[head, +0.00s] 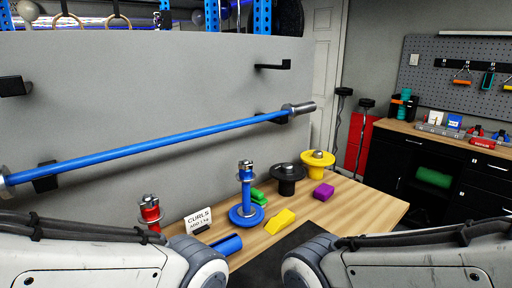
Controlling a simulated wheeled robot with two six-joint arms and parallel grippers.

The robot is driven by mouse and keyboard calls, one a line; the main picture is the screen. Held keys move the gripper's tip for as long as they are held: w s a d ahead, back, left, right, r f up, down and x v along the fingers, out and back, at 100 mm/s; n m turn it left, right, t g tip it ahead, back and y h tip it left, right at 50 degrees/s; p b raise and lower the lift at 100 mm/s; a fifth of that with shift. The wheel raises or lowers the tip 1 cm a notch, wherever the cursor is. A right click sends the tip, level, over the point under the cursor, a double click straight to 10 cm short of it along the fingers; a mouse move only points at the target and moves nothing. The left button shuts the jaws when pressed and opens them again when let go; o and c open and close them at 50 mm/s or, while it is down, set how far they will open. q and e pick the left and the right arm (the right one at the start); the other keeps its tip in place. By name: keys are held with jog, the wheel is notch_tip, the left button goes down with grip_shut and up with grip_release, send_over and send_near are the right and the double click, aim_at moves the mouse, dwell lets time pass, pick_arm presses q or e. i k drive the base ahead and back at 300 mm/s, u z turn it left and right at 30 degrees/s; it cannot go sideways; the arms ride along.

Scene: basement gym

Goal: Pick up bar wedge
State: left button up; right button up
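A yellow wedge-shaped block (280,221), which looks like the bar wedge, lies on the wooden table (345,222) near its front edge. It sits to the right of a blue post with a round base (246,212). Green blocks (258,196) lie behind it, and a purple block (323,191) lies to its right. My two arms come in along the bottom from the left and right. Neither gripper shows in the head view, and nothing visible is touching the wedge.
A blue bar (160,147) rests on wall brackets above the table. Black (288,176) and yellow (317,162) weight stacks stand behind the wedge. A red post (150,211), a "CURLS" sign (198,219) and a blue half-tube (227,245) are at left. The table's right end is clear.

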aim_at(286, 217)
jog(key=k, duration=0.5)
jog(key=z, duration=0.5)
jog(key=i, duration=0.7)
jog(key=u, duration=0.65)
jog(key=i, duration=0.45)
jog(key=u, duration=0.55)
